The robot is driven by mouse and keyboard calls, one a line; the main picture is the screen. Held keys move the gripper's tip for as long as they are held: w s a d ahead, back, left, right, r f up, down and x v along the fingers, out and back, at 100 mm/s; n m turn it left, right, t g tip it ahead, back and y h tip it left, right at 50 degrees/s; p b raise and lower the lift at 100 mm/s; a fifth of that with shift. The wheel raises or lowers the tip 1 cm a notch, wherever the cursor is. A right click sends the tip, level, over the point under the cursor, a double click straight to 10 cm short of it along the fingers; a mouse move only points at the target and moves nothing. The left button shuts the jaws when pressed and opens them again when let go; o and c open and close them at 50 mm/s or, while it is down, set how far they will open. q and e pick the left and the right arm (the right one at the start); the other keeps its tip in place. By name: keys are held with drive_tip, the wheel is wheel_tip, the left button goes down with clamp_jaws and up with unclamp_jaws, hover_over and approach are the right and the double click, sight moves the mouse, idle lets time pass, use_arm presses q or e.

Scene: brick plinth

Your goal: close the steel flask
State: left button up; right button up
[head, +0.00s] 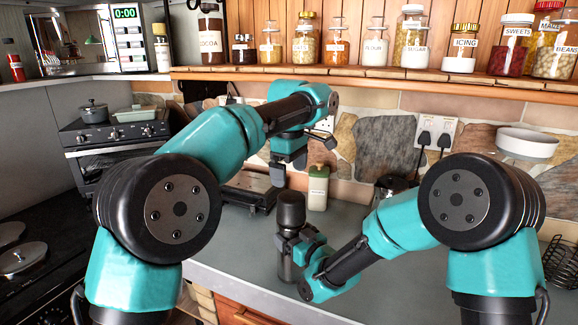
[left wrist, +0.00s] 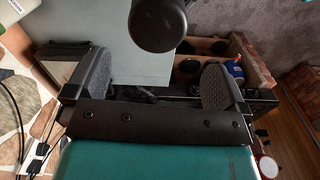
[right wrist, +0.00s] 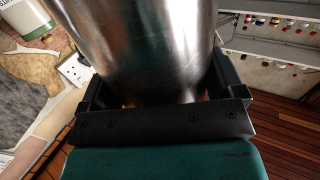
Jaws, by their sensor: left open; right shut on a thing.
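The steel flask (head: 286,266) stands upright on the grey counter. A dark cap (head: 291,209) sits at its top; whether it is fully seated I cannot tell. My right gripper (head: 291,243) is shut on the flask's body, and the steel fills the right wrist view (right wrist: 145,45). My left gripper (head: 289,170) is open and empty, just above the cap. In the left wrist view the dark round cap (left wrist: 158,25) shows beyond the spread fingers, apart from them.
A shelf of jars (head: 376,78) runs above. The counter right of the flask is mostly clear.

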sight(289, 206)
use_arm(q)
drive_tip(key=n, duration=0.5)
drive_tip(key=shift+r, duration=0.35)
drive_tip(key=n, duration=0.5)
drive_tip(key=shift+r, duration=0.3)
drive_tip(key=shift+f, duration=0.15)
wheel_tip(289, 206, down, 12)
drive_tip(key=shift+r, duration=0.1)
drive_tip(key=shift+c, duration=0.4)
